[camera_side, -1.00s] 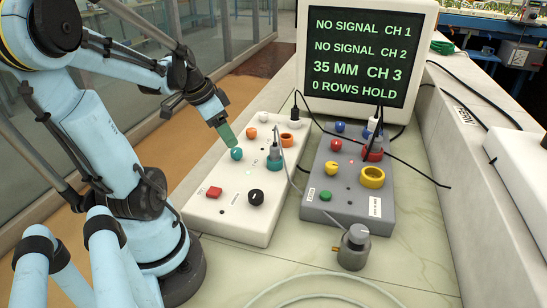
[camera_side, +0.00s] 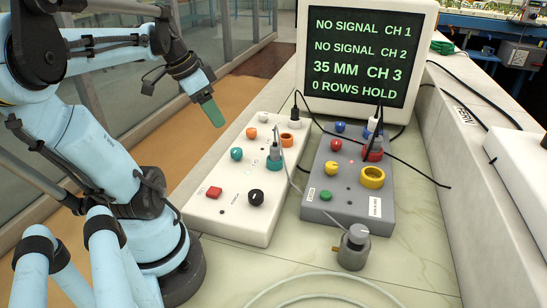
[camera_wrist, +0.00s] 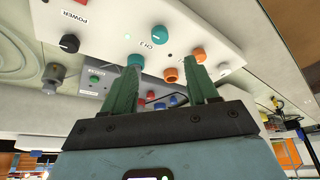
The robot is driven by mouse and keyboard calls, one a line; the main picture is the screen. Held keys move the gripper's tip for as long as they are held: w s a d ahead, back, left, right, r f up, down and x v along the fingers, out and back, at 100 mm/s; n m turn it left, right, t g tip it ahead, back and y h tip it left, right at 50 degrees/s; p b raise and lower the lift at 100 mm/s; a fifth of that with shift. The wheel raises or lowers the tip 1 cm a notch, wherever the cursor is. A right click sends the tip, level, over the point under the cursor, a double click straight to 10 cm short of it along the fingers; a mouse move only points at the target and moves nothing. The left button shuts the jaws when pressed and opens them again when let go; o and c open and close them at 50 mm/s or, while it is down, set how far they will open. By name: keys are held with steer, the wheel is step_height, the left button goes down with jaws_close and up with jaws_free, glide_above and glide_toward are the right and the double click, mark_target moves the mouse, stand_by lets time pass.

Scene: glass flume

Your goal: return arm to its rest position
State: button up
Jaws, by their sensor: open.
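My gripper (camera_side: 208,112) hangs in the air above and to the left of the white box (camera_side: 222,221) in the side view. Its green fingers point down and touch nothing there. In the wrist view the two green fingers (camera_wrist: 163,93) stand apart with nothing held between them. The white box carries a teal knob (camera_side: 236,154), orange knobs, a red button (camera_side: 214,192) and a black knob (camera_side: 255,197). A plug (camera_side: 274,155) sits in its teal socket (camera_side: 274,165).
A grey box (camera_side: 345,205) with coloured knobs and sockets stands to the right. A monitor (camera_side: 366,50) is behind. Cables cross between the boxes. A grey metal cylinder (camera_side: 354,248) stands in front. The space around my gripper is free.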

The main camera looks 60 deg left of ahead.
steer(key=w+d+f+t, duration=0.1)
steer(key=w+d, duration=0.4)
steer(key=d, duration=0.5)
steer(key=w+d+f+t, duration=0.1)
steer(key=w+d+f, duration=0.2)
steer(key=d, duration=0.8)
steer(key=shift+w+t, duration=0.4)
steer(key=shift+w, duration=0.6)
